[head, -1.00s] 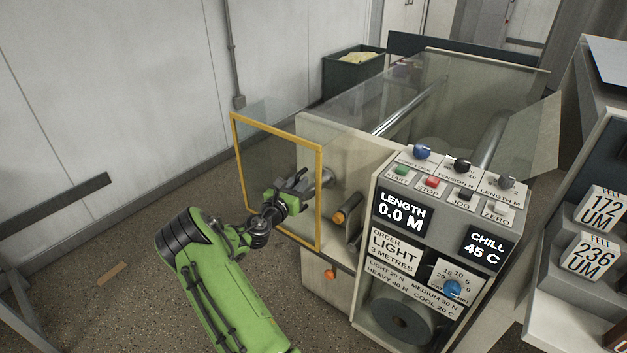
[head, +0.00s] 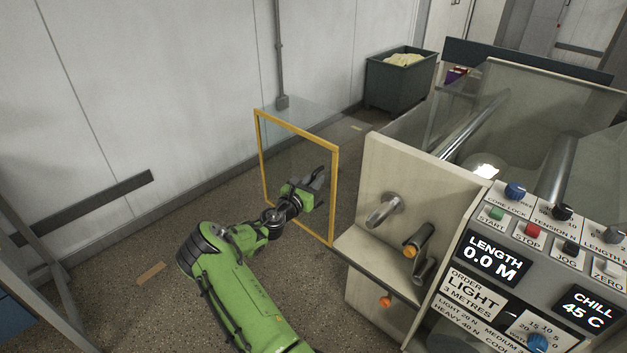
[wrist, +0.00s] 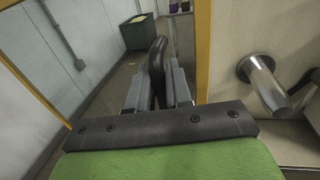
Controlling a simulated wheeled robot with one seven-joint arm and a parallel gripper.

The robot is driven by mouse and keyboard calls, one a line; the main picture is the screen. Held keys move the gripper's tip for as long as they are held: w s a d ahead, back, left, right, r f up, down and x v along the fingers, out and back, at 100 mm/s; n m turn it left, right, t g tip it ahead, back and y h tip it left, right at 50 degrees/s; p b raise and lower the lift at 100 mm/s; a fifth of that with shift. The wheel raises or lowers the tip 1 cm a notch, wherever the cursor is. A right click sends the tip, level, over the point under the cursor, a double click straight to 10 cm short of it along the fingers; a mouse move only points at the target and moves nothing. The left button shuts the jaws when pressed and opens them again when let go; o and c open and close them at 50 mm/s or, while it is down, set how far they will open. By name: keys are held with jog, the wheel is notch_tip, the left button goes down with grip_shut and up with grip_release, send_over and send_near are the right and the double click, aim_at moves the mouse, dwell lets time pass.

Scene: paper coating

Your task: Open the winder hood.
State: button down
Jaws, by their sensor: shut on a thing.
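In the wrist view my gripper (wrist: 158,88) is shut on a dark curved handle (wrist: 157,55), which stands up between the fingers. The bare metal winder spindle (head: 384,210) sticks out of the side plate, clear of the hood frame in the head view.
The cream side plate (head: 410,170) and control panel (head: 520,235) stand to the right. A green bin (head: 400,82) is by the back wall. The floor on the left is mostly open.

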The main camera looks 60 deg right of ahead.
jog(key=c, duration=1.2)
grip_release()
jog(key=shift+c, duration=0.2)
jog(key=shift+a, duration=0.1)
jog(key=a+p, duration=0.2)
jog(key=a, duration=1.3)
jog(key=shift+s+a, duration=0.3)
jog(key=shift+s, duration=0.05)
